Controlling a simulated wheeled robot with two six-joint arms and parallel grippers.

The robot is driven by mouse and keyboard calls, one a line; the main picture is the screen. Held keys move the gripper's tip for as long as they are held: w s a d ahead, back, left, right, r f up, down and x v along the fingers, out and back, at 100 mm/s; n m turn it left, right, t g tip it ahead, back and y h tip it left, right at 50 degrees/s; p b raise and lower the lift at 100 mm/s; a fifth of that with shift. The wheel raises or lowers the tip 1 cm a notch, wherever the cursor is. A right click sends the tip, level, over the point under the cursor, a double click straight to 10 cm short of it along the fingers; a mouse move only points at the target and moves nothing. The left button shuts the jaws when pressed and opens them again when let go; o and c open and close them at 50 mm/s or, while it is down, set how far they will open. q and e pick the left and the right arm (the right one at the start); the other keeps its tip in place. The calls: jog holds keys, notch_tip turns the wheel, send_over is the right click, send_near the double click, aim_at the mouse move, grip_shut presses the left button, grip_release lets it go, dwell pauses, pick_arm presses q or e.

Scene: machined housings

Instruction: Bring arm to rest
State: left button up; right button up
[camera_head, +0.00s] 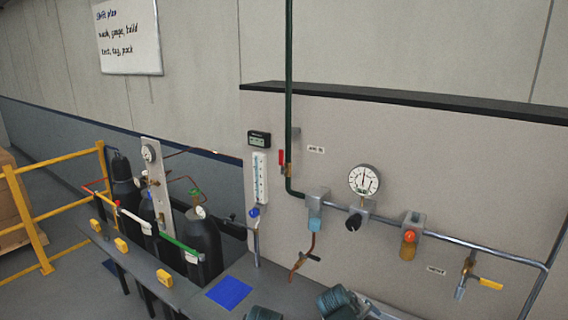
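A grey bench (190,293) runs along the bottom, with a blue mat (229,292) and dark ribbed objects (338,301) at its front. Dark gas cylinders (204,245) stand behind a rail. A panel carries pipes, a round gauge (364,181) and valves. A yellow railing (30,215) stands left.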

jog(key=s+a+f+m+g+y+b, duration=0.1)
jog(key=s+a+f+g+y+b, duration=0.1)
jog(key=s+a+f+b, duration=0.2)
jog(key=s+a+f+m+g+y+b, duration=0.1)
jog(key=s+a+f+g+y+b, duration=0.1)
jog(key=s+a+f, duration=0.7)
jog(key=a+y+b, duration=0.1)
jog(key=a+b, duration=0.1)
jog(key=a, duration=0.2)
jog(key=shift+s+g, duration=0.3)
jog(key=shift+s, duration=0.05)
dwell(3.7)
